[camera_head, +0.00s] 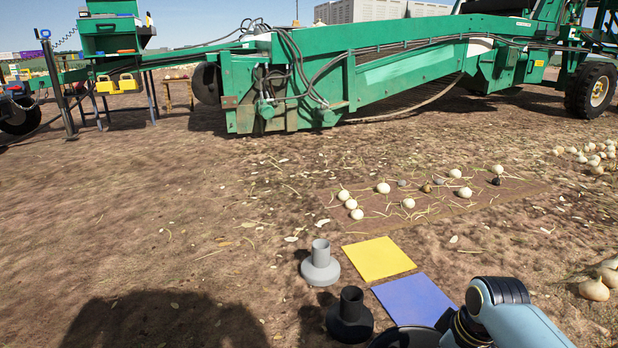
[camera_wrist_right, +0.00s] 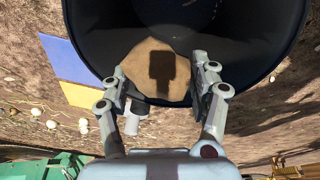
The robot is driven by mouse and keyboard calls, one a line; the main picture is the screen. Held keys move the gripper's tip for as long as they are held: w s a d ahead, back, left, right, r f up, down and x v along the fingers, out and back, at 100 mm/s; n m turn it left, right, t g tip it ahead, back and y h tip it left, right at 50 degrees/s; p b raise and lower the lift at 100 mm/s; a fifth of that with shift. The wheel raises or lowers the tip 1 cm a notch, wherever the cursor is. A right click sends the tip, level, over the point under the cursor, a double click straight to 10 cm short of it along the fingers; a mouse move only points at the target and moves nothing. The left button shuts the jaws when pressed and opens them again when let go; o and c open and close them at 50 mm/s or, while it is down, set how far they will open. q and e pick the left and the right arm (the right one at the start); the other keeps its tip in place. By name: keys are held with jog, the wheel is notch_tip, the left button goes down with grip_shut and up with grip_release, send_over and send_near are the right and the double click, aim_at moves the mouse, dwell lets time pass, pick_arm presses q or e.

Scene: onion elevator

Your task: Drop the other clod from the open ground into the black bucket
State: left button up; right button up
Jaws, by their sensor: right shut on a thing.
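The black bucket (camera_wrist_right: 95,38) fills the upper part of the right wrist view, with its mouth toward the camera. Its dark rim also shows at the bottom edge of the head view (camera_head: 408,338), partly behind my right arm. My right gripper (camera_wrist_right: 160,80) is over the bucket mouth, its two fingers shut on a brown clod (camera_wrist_right: 135,72) between them. A dark shadow lies across the clod. How deep the clod sits relative to the rim is unclear. My left gripper is in neither view.
A grey flanged tube (camera_head: 320,262) and a black one (camera_head: 350,312) stand left of the yellow mat (camera_head: 378,258) and the blue mat (camera_head: 415,300). Onions and small dark lumps lie on a soil patch (camera_head: 460,208).

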jog(key=o, duration=1.5)
jog(key=shift+c, duration=0.2)
jog(key=v, duration=1.2)
